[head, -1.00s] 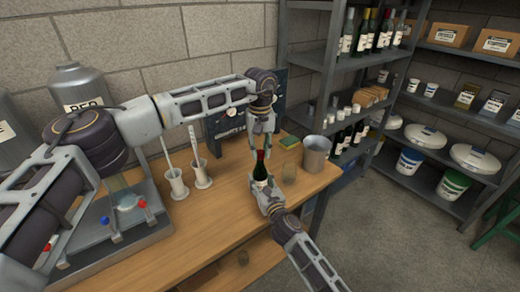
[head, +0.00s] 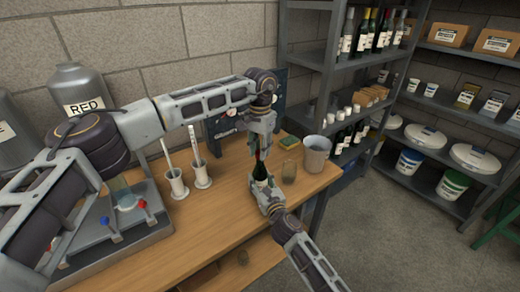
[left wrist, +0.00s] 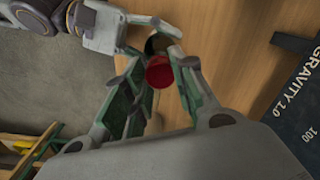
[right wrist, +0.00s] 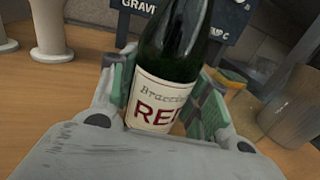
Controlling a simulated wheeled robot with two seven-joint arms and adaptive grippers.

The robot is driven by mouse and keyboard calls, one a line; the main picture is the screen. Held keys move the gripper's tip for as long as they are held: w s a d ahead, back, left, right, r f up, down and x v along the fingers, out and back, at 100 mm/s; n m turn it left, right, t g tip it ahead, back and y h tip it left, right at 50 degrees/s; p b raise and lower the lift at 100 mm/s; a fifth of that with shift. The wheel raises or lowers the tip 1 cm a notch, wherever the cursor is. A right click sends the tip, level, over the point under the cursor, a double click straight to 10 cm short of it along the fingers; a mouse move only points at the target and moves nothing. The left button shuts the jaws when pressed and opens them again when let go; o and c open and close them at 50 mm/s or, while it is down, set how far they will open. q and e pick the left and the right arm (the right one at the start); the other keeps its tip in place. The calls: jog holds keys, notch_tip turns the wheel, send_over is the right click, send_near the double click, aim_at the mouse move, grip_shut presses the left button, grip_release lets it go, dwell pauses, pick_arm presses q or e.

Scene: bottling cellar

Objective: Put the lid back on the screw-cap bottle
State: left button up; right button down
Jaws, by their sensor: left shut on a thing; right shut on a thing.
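The screw-cap bottle (head: 260,172) is dark green with a white label reading RED. It stands upright at the front of the wooden bench, and its label fills the middle of the right wrist view (right wrist: 158,100). My right gripper (head: 265,190) is shut around the bottle's lower body. My left gripper (head: 260,152) points down over the bottle's top and is shut on the red lid (left wrist: 159,72). In the head view the left fingers hide the lid and the upper neck. I cannot tell whether the lid touches the neck.
A sponge (head: 290,143) lies behind. Two white cylinders with stands (head: 202,175) are at the left. A dark sign board (head: 220,135) stands at the back.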

pick_arm(q)
jog(key=shift+m, duration=0.3)
jog(key=o, duration=0.7)
jog(key=shift+c, duration=0.2)
jog(key=shift+r, duration=2.25)
jog(key=shift+c, duration=0.4)
